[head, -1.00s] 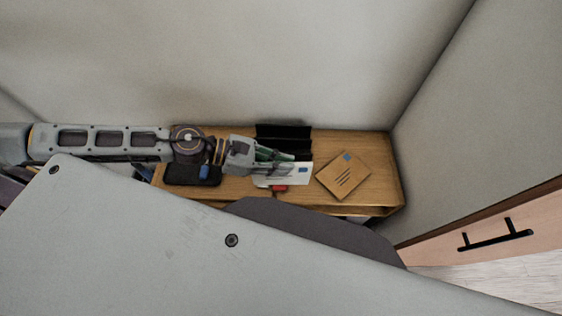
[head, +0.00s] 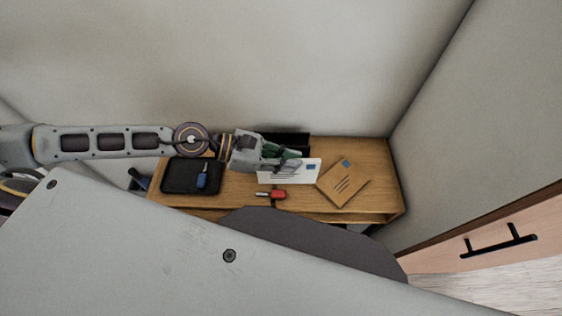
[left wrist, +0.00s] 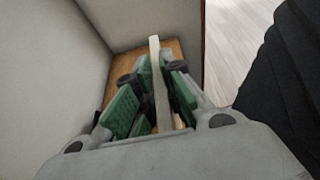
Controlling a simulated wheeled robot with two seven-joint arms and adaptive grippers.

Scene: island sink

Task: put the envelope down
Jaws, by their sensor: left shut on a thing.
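In the left wrist view the envelope (left wrist: 156,75) is a thin pale strip seen edge-on between the green-padded fingers (left wrist: 153,95). It is above the wooden desk (head: 375,158); I cannot tell whether its lower edge touches the top. A brown envelope (head: 343,184) lies flat to the right, close to the white one's right end. My right gripper is not in view.
A red-handled tool (head: 278,194) lies just below the white envelope. A black tray (head: 178,177) with a blue item (head: 202,179) is on the left. A black holder (head: 297,141) stands at the back. Walls border the desk behind and right. The far-right top is clear.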

